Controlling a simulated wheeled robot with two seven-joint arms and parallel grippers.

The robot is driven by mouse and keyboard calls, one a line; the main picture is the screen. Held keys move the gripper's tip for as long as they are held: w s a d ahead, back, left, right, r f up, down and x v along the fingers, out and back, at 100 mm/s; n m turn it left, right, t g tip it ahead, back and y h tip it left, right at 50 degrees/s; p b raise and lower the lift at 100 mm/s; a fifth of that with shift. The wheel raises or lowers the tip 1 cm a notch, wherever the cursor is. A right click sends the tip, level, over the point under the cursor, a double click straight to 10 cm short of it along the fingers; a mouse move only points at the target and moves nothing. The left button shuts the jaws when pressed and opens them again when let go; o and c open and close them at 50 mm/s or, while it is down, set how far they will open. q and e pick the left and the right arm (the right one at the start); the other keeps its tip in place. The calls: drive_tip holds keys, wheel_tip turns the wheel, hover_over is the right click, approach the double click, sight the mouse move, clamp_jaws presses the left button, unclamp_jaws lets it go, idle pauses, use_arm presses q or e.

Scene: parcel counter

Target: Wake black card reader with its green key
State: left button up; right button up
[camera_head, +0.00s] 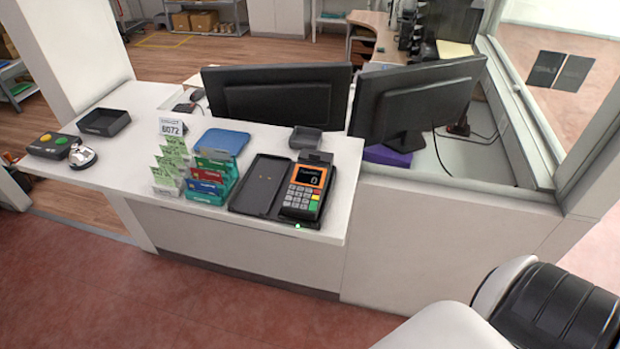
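The black card reader (305,190) stands near the front right end of the white counter, just right of a black open case or tray (262,186). Its screen (309,176) has an orange border and shows small pale text and a "0" on a dark ground. Below the screen is a keypad with light keys and a few coloured ones. The green key (313,206) is at the keypad's lower right. A small green light shows at the reader's front edge. Neither of my grippers is in view.
Left of the case stand racks of green and red cards (210,178) and a "B072" sign (171,127). A blue pad (223,142), small grey tray (305,138), bell (82,155), button box (53,146) and black tray (104,122) share the counter (125,165). Monitors (275,92) stand behind.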

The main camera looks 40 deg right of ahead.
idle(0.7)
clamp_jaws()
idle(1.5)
